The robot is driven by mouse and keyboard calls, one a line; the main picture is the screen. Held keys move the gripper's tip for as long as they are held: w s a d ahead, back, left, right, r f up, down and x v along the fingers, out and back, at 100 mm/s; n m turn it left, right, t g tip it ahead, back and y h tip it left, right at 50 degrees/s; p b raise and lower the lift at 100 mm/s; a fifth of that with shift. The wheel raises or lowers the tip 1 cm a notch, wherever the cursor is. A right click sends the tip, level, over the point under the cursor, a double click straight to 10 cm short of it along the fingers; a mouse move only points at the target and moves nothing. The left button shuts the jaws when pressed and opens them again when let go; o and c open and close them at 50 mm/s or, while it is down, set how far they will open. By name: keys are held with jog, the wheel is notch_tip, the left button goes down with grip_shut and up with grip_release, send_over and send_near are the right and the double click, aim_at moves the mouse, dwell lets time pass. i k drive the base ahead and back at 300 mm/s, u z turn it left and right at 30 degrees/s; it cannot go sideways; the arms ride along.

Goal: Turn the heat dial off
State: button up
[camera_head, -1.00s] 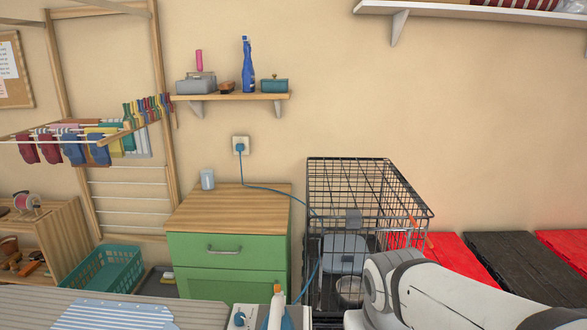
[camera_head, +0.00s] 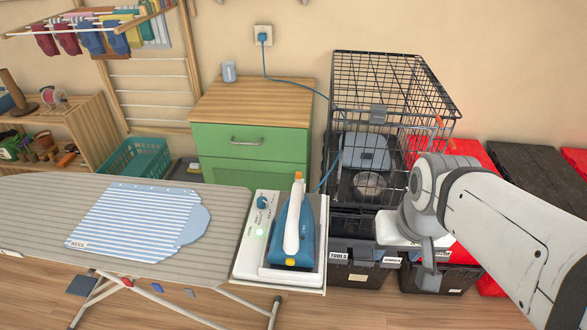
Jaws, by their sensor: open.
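The heat dial is a small blue knob (camera_head: 262,202) on the white base of the ironing station (camera_head: 248,262), at the right end of the ironing board. A green light (camera_head: 259,232) glows below the dial. A blue and white iron (camera_head: 291,235) rests on the station, right of the dial. My gripper (camera_head: 428,262) hangs at the right over the dark boxes, well to the right of the iron and dial. It is open, seen small and partly covered by my own wrist, and touches neither.
A striped blue shirt (camera_head: 140,222) lies on the ironing board (camera_head: 40,195). A wire cage (camera_head: 385,75) stands behind, on black tool boxes (camera_head: 352,262). A blue cord runs from the station to the wall socket (camera_head: 263,36). A green cabinet (camera_head: 255,145) stands behind the board.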

aim_at(262, 202)
jog(key=z, duration=0.9)
jog(key=k, duration=0.85)
jog(key=u, duration=0.85)
jog(key=i, duration=0.5)
